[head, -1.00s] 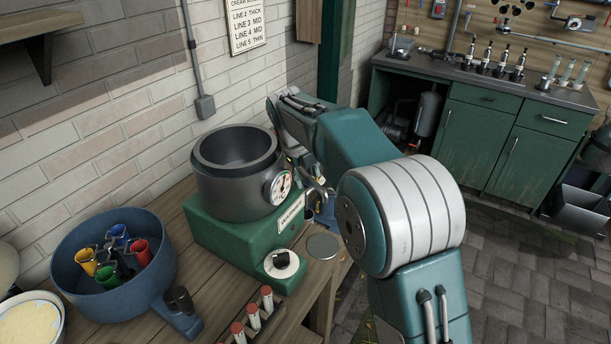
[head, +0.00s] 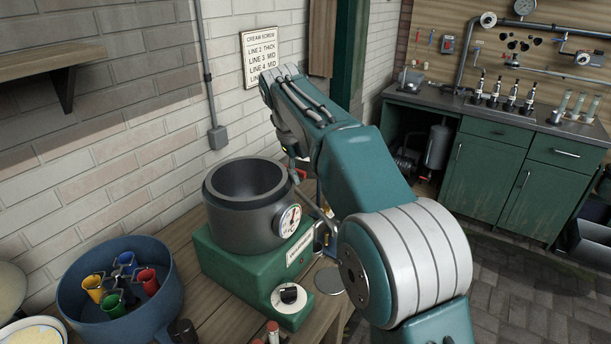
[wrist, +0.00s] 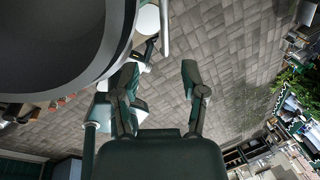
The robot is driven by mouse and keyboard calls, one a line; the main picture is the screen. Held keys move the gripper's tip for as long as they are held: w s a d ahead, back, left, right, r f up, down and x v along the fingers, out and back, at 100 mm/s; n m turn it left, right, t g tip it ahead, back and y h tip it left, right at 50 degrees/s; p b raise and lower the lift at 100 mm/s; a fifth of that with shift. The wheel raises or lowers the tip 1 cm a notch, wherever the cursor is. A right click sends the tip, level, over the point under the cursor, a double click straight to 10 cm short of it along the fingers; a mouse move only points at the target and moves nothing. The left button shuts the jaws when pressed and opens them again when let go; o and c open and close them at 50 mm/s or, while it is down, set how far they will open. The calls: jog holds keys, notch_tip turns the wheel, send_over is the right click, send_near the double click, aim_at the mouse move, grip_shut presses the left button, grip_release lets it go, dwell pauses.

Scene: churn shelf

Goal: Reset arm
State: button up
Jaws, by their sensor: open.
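My gripper (wrist: 160,76) is open in the wrist view, with its two fingers apart and nothing between them. Behind them lies grey brick floor. In the head view my arm reaches up beside the dark grey pot (head: 240,220), and the arm mostly hides the gripper there. The pot sits on a green base (head: 235,265) with a round gauge (head: 290,221) on its side. A large dark rounded shape fills the upper left of the wrist view, close to the gripper.
A blue pan (head: 75,320) with several coloured cups stands left of the green base on the wooden table (head: 228,325). A sign (head: 260,55) hangs on the white brick wall behind my arm. Green cabinets (head: 488,178) stand at the back right, with open floor before them.

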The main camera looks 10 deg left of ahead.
jog(key=s+d+r+n+t+y, duration=0.2)
jog(key=s+d+r+n, duration=0.2)
jog(key=s+d+n, duration=1.1)
jog(key=s+d+f+n+t, duration=0.1)
jog(key=s+d+f+n, duration=0.3)
jog(key=s, duration=0.4)
jog(key=s+d+f+n+t, duration=0.1)
jog(key=s+d+f+n, duration=0.3)
jog(key=s+f+n, duration=0.2)
jog(key=s+n, duration=0.2)
jog(key=n, duration=0.1)
jog(key=shift+s, duration=0.25)
